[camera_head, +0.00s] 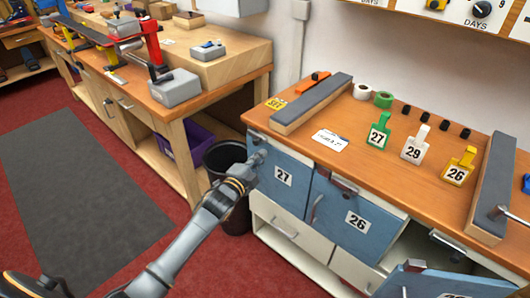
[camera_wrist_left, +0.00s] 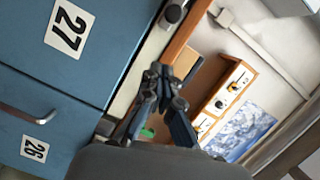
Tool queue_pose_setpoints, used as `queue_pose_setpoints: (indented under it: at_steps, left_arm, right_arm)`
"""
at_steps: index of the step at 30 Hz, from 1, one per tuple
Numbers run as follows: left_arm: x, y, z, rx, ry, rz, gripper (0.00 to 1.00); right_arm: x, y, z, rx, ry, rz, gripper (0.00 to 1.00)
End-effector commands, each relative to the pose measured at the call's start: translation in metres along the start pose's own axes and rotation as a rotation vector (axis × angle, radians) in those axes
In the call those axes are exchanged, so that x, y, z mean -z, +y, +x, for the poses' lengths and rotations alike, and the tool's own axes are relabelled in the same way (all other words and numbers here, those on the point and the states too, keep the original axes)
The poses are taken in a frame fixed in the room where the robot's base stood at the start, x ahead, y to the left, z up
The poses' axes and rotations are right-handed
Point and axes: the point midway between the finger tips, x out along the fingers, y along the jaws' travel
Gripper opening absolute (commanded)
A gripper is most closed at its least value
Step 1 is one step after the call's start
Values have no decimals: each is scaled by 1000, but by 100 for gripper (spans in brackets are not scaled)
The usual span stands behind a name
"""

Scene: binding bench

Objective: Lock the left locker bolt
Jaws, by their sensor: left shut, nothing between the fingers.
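The left locker door, blue and labelled 27 (camera_head: 283,177), looks shut at the left end of the bench; it also shows in the left wrist view (camera_wrist_left: 95,55). Its small dark bolt (camera_head: 256,136) sits at the door's top edge, just under the bench top. A rounded dark metal part, likely this bolt, shows in the left wrist view (camera_wrist_left: 173,14). My left gripper (camera_head: 260,156) is shut and empty, just below the bolt in front of the door; contact cannot be told. Its fingers also show in the left wrist view (camera_wrist_left: 160,84). My right gripper is not in view.
Locker door 26 (camera_head: 345,222) with its own bolt (camera_head: 343,184) is beside door 27. Another blue door (camera_head: 440,282) stands open at lower right. A black bin (camera_head: 232,215) stands left of the lockers. Numbered tags and grey bars lie on the bench top (camera_head: 375,180).

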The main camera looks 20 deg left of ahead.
Motion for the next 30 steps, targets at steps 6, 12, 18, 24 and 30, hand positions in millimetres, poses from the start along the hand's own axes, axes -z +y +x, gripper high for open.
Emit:
queue_pose_setpoints:
  at_steps: [6,12,18,24,30]
  left_arm:
    - [1,1,-40,-1,2,0,0]
    - [0,0,-62,0,0,1,0]
    - [1,0,-66,1,1,0,0]
    - [1,0,-66,1,1,0,0]
    - [1,0,-66,0,1,-1,0]
  right_arm:
    - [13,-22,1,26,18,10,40]
    - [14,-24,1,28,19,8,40]
    - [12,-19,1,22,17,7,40]
    - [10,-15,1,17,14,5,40]
    - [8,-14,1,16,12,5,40]
